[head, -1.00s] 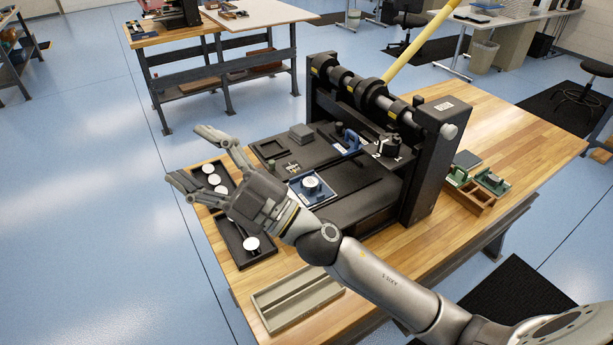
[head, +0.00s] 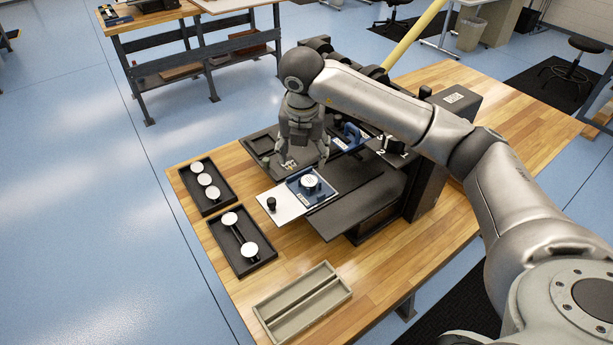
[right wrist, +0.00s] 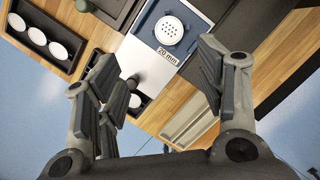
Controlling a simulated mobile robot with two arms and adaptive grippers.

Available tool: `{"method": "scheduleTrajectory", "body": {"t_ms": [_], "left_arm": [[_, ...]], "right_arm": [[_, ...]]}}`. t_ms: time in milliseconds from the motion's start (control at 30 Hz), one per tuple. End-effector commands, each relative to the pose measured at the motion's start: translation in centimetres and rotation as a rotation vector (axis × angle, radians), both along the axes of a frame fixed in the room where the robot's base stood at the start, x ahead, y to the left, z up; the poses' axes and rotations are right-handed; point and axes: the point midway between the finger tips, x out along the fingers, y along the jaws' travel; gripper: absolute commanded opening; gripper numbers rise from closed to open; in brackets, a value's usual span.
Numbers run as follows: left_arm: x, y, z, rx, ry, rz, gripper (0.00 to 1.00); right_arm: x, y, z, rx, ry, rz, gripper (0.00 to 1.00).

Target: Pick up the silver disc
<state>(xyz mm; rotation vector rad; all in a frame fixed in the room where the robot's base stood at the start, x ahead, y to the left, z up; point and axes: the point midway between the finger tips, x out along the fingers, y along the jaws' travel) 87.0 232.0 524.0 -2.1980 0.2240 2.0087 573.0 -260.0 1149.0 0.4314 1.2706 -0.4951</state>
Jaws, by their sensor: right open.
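A pale round disc with small holes (head: 310,182) sits on a blue die block (head: 322,191) marked "20 mm"; the disc also shows in the right wrist view (right wrist: 169,30). Other pale, silvery-white discs lie in two black trays: three in the far tray (head: 205,180) and two in the near tray (head: 250,251). Which one is the silver disc I cannot tell by colour. My right gripper (head: 304,161) points down, open and empty, above the press base just behind the blue block. It also shows in the right wrist view (right wrist: 158,65). My left gripper is not in view.
The blue block sits on a silver slide plate (head: 284,206) with a black knob (head: 271,203). The black press (head: 425,180) stands close right, partly hidden by my arm. An empty two-slot grey tray (head: 302,305) lies at the front. Bare wood lies between the trays and press.

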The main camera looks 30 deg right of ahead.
Motion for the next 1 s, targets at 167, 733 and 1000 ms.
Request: {"method": "scheduleTrajectory", "body": {"t_ms": [167, 733, 1000], "left_arm": [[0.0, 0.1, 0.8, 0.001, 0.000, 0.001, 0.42], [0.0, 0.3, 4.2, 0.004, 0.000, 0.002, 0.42], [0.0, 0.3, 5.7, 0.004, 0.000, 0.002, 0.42]], "right_arm": [[0.2, -1.7, -0.7, -0.046, 0.006, -0.042, 0.64], [1.2, -2.2, -6.5, -0.044, 0.006, -0.036, 0.64], [1.7, -2.5, -9.7, -0.042, 0.004, -0.037, 0.64]]}}
